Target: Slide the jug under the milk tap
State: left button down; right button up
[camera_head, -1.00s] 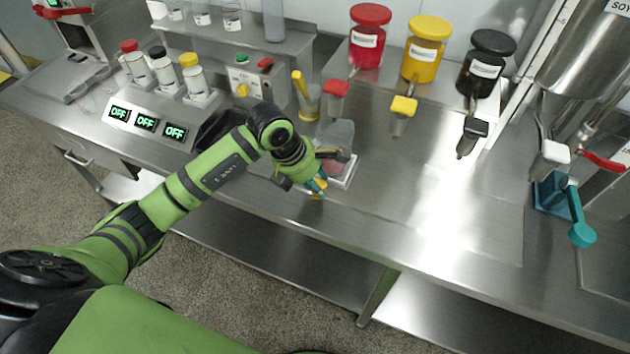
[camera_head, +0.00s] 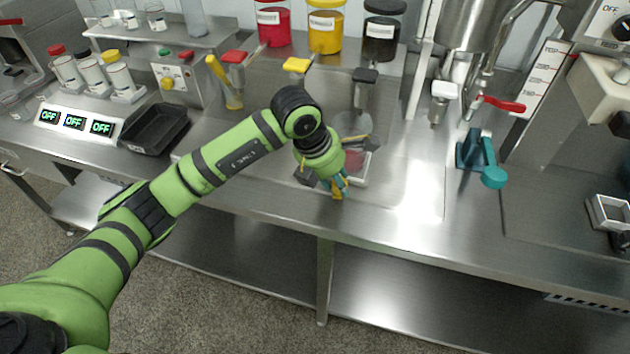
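A clear jug (camera_head: 354,124) with something reddish showing low in it stands upright on the steel counter, below and in front of the black-topped tap (camera_head: 364,78). My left gripper (camera_head: 346,172) is low at the jug's near left side, and its fingers overlap the jug's lower part. The wrist hides much of the contact, so I cannot tell whether the fingers are closed on it. A white-topped tap (camera_head: 443,92) with a red lever stands to the right under a steel vessel. My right gripper is not in view.
A red tap (camera_head: 233,58) and a yellow tap (camera_head: 296,66) are left of the jug. A teal holder with a scoop (camera_head: 493,177) stands on the right. The counter (camera_head: 420,190) between the jug and that holder is clear. A black tray (camera_head: 155,132) lies left.

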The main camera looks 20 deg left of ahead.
pick_arm(q)
jog(key=d+b, duration=0.2)
jog(key=d, duration=0.5)
jog(key=d+b, duration=0.2)
jog(key=d, duration=0.6)
jog(key=shift+s+r+b, duration=0.1)
jog(key=shift+r+b, duration=0.1)
jog(key=shift+b, duration=0.1)
jog(key=shift+d, duration=0.3)
jog(key=shift+d+r, duration=0.15)
jog(key=shift+s+d, duration=0.1)
jog(key=c, duration=1)
grip_release()
jog(key=shift+o, duration=0.5)
jog(key=shift+d, duration=0.2)
jog(key=shift+f, duration=0.2)
jog(key=shift+a, duration=0.15)
